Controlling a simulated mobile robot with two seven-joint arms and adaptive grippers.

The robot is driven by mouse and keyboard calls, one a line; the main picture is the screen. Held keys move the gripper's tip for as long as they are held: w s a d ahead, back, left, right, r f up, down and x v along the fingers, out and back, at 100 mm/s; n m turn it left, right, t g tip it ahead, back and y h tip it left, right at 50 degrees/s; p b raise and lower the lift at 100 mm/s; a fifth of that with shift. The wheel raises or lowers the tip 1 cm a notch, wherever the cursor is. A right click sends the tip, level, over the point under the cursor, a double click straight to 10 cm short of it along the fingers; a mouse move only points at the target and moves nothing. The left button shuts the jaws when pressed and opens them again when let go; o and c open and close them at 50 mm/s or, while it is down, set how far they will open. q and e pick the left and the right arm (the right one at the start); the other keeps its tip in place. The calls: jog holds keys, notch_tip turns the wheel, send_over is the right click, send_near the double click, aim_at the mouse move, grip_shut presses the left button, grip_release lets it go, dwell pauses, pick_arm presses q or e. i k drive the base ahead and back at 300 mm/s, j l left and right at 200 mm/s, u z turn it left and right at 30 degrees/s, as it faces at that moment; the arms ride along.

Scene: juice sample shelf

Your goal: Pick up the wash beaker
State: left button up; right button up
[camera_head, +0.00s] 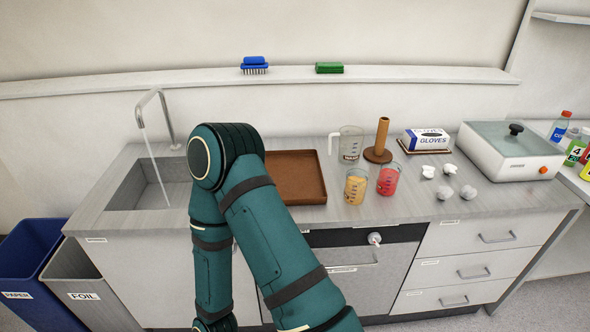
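A clear beaker with a handle (351,143) and a dark label too small to read stands upright on the counter, behind two others. A beaker with yellow-orange contents (355,187) and a beaker with red contents (388,180) stand in front of it. I cannot tell for sure from labels which is the wash beaker. A folded teal arm of mine crosses the left and middle of the view. Neither gripper is in view.
Water runs from the tap (154,105) into the sink (130,190). A brown tray (314,178) lies partly behind my arm. Bins (85,285) stand left.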

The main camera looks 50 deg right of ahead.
aim_at(356, 179)
jog(key=z, duration=2.2)
